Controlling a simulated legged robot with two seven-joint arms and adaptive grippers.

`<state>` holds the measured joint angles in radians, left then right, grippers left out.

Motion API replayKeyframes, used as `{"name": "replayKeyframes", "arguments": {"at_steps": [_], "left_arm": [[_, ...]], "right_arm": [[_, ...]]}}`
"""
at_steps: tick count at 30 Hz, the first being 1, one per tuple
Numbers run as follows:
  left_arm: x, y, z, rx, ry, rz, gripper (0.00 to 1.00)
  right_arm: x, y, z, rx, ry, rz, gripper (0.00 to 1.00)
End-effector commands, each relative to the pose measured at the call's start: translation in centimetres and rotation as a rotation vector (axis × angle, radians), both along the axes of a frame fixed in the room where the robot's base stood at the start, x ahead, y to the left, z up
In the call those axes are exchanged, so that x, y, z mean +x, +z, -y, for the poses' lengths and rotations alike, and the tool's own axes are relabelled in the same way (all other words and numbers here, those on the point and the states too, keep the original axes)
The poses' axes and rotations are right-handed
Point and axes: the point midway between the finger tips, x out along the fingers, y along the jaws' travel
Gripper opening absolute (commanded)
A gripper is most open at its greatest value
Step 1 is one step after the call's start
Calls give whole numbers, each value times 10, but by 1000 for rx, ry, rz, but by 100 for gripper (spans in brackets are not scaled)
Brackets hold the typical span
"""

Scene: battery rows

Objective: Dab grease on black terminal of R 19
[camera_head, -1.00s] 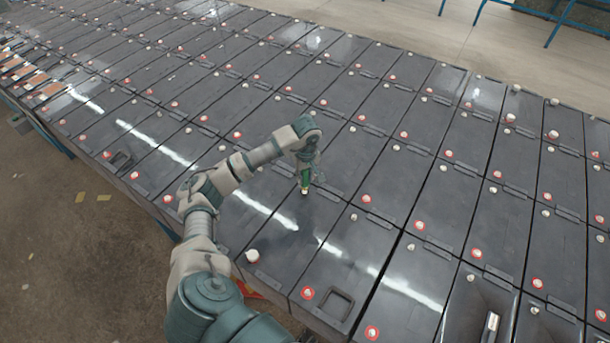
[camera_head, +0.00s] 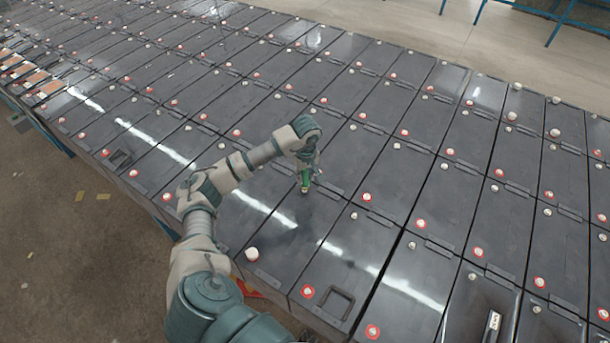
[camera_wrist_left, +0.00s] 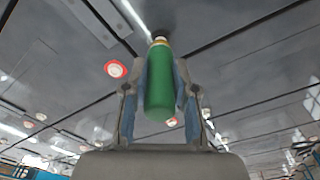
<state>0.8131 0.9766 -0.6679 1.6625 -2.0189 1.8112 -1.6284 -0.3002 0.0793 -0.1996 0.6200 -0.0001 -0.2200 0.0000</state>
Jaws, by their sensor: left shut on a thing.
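My left gripper (camera_head: 306,181) is shut on a green bottle (camera_wrist_left: 160,82) with a brass-coloured neck and a pale tip. The bottle points tip down at the battery tops, and in the head view (camera_head: 305,178) it is partly covered by the gripper. Its tip is at or just above a dark battery top (camera_head: 292,217). I cannot tell whether it touches a terminal, since the spot under it is hidden. A red-ringed terminal (camera_wrist_left: 115,69) lies left of the bottle in the wrist view. No R 19 label is readable. My right gripper is not in view.
Long rows of dark batteries with red-ringed (camera_head: 307,292) and plain pale terminals (camera_head: 252,254) fill the view. Floor (camera_head: 60,240) is open at lower left. A blue rail (camera_head: 560,22) stands at top right.

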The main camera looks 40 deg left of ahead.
Motion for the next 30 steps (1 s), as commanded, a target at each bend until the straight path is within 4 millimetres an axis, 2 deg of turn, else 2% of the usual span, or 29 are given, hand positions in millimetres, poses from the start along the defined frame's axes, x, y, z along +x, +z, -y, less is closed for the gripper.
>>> {"name": "replayKeyframes", "arguments": {"at_steps": [30], "left_arm": [[0,-8,0,0,0,0,0]], "right_arm": [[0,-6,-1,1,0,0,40]]}}
